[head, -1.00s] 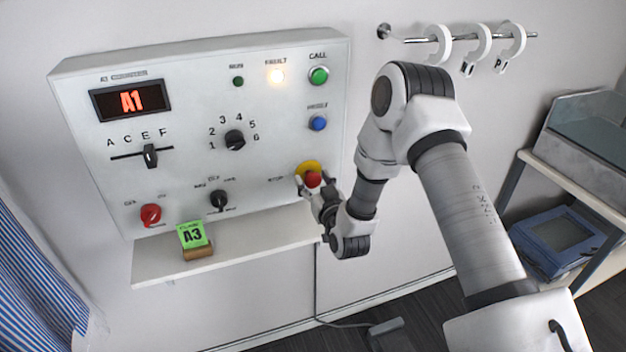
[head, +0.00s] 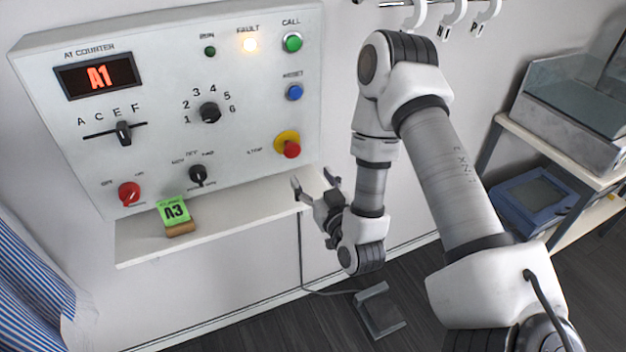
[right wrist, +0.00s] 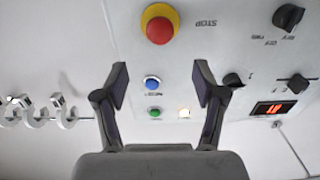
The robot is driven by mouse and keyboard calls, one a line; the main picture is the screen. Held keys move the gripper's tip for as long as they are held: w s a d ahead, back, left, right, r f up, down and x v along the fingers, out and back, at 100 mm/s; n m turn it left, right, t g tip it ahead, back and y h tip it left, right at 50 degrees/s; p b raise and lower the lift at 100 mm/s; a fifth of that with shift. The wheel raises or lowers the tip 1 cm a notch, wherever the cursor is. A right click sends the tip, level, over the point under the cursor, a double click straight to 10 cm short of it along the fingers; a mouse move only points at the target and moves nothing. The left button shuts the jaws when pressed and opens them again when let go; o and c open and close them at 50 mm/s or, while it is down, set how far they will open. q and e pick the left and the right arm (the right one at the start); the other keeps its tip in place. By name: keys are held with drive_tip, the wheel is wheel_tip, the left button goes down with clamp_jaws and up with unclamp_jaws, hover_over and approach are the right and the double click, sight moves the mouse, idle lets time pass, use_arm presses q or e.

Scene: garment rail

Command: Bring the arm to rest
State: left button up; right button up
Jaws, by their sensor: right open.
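My right arm comes in from the lower right in the head view. My right gripper (head: 312,184) is open and empty, just in front of the shelf's right end and below the red stop button (head: 291,149). It is apart from the button, which has a yellow collar. In the right wrist view the open fingers (right wrist: 160,85) frame the panel, and the stop button (right wrist: 160,28) shows beyond them, clear of both fingertips. My left gripper is not in view.
The white control panel (head: 160,100) shows A1 on its display (head: 98,76), and its fault lamp (head: 250,45) is lit. A green A3 card (head: 173,211) stands on the narrow shelf (head: 235,207). White hooks (head: 452,18) hang upper right; a rack (head: 560,160) stands at right.

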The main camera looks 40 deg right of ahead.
idle(0.5)
drive_tip(key=s+a+f+n+g+y+b, duration=0.15)
drive_tip(key=s+a+f+g, duration=0.3)
drive_tip(key=f, duration=0.65)
drive_tip(key=s+a+f+n+g+y+b, duration=0.1)
drive_tip(key=s+a+f+n+g+y, duration=0.35)
drive_tip(key=f, duration=0.65)
drive_tip(key=s+a+f+m+g, duration=0.1)
drive_tip(key=s+f+g, duration=0.2)
drive_tip(key=s, duration=0.5)
drive_tip(key=s+a+f+m+g+h, duration=0.1)
drive_tip(key=s+f+m+g, duration=0.1)
drive_tip(key=s+g, duration=0.3)
drive_tip(key=s+f, duration=0.1)
drive_tip(key=s, duration=0.2)
drive_tip(key=shift+s+a+f+m+h, duration=0.2)
drive_tip(key=shift+s+f+m+h, duration=0.1)
drive_tip(key=shift+s+f, duration=0.05)
